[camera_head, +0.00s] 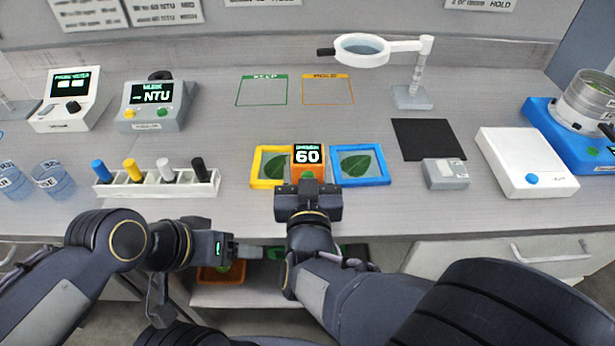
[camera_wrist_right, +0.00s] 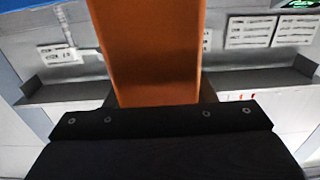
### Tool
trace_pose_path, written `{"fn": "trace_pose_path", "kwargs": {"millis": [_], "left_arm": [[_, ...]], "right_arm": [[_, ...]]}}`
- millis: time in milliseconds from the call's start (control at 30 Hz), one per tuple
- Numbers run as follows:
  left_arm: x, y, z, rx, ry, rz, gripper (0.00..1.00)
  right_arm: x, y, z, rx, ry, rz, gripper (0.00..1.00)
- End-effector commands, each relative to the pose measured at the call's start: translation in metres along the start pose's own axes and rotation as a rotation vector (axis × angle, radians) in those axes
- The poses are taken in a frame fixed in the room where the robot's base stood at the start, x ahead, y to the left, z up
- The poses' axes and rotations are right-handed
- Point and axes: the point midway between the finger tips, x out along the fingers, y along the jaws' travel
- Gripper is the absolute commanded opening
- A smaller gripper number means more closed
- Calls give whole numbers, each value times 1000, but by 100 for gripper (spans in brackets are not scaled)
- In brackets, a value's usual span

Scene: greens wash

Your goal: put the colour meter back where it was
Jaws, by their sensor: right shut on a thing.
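The colour meter (camera_head: 307,158) is an orange box with a dark screen reading 60 in white. It is upright between the yellow-framed leaf tray (camera_head: 256,168) and the blue-framed leaf tray (camera_head: 383,167), overlapping their inner edges in the head view. I cannot tell whether it touches the counter. My right gripper (camera_head: 308,186) is shut on it from the near side. In the right wrist view its orange body (camera_wrist_right: 155,50) fills the middle above my gripper. My left gripper (camera_head: 240,250) is low, in front of the counter edge and apart from the meter; its fingers are unclear.
A black mat (camera_head: 425,139) and a grey block (camera_head: 446,174) are to the right, beside a white scale (camera_head: 526,160). A magnifier (camera_head: 365,49) stands behind. A marker rack (camera_head: 157,183) and glass beakers (camera_head: 54,180) are left. Green and orange outlined areas (camera_head: 327,90) at the back are empty.

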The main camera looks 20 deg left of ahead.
Motion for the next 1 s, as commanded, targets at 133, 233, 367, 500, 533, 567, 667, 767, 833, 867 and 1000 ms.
{"fn": "trace_pose_path", "kwargs": {"millis": [133, 233, 367, 500, 533, 567, 667, 767, 833, 867, 1000], "left_arm": [[0, 0, 0, 0, 0, 0, 71], [-1, 0, -1, 0, 0, 0, 71], [-4, 2, -2, 0, 0, 0, 71], [-11, 5, -6, 0, 0, 0, 71], [-13, 6, -7, 0, 0, 0, 71], [-15, 7, -8, 0, 0, 0, 71], [-22, 10, -11, 0, 0, 0, 71], [-24, 11, -12, 0, 0, 0, 71], [-27, 12, -14, 0, 0, 0, 71], [-28, 13, -14, 0, 0, 0, 71], [-32, 15, -16, 0, 0, 0, 71]], "right_arm": [[0, 0, -3, 2, 1, 0, 24], [0, 0, -10, 4, 3, 0, 24], [0, 0, -30, 9, 4, 0, 24], [-22, 7, -64, 11, 4, -4, 24], [-28, 9, -72, 11, 4, -4, 24], [-34, 12, -79, 12, 4, -5, 24], [-53, 19, -101, 11, 3, -5, 24], [-78, 28, -109, 7, 1, -6, 24], [-92, 34, -115, 6, 1, -5, 24], [-98, 36, -118, 6, 2, -5, 24], [-118, 43, -126, 4, 1, -3, 24]]}}
